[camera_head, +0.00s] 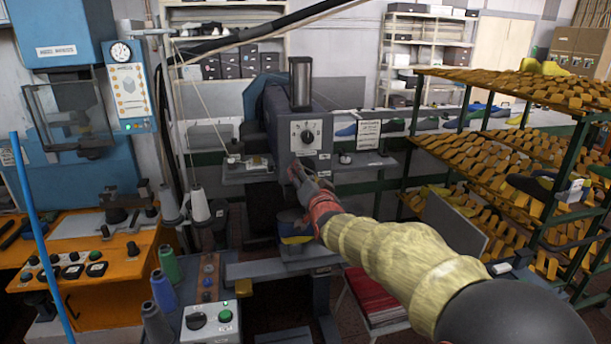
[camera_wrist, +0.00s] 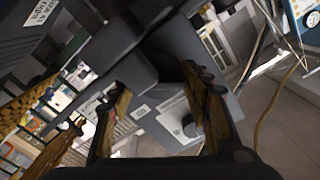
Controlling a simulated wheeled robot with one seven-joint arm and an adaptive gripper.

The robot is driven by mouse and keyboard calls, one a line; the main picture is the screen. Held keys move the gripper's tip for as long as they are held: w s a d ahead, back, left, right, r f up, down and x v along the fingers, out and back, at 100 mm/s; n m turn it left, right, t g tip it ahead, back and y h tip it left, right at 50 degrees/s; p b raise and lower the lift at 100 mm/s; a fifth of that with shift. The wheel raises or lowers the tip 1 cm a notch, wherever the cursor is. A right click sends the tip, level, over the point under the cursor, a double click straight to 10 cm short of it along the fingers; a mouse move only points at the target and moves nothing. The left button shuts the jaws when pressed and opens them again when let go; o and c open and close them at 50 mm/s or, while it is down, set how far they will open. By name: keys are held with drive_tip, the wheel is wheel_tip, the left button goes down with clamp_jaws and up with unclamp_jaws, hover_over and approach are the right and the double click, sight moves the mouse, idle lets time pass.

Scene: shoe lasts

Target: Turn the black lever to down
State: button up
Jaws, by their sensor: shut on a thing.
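The grey machine (camera_head: 272,118) stands in the middle of the head view, with a white dial plate (camera_head: 306,136) on its front. My gripper (camera_head: 296,171) reaches the machine's front just below the dial plate. In the wrist view my gripper (camera_wrist: 160,86) has its two fingers on either side of a dark part, which I take for the black lever (camera_wrist: 145,80). The gripper is shut on it. In the head view my gripper hides the lever, and its exact angle cannot be told.
An orange control console (camera_head: 95,265) stands at the left, with thread cones (camera_head: 163,290) beside it. A small button box (camera_head: 211,320) is low in front.

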drive_tip(key=o, duration=1.1)
drive_tip(key=shift+o, duration=0.3)
drive_tip(key=v, duration=1.2)
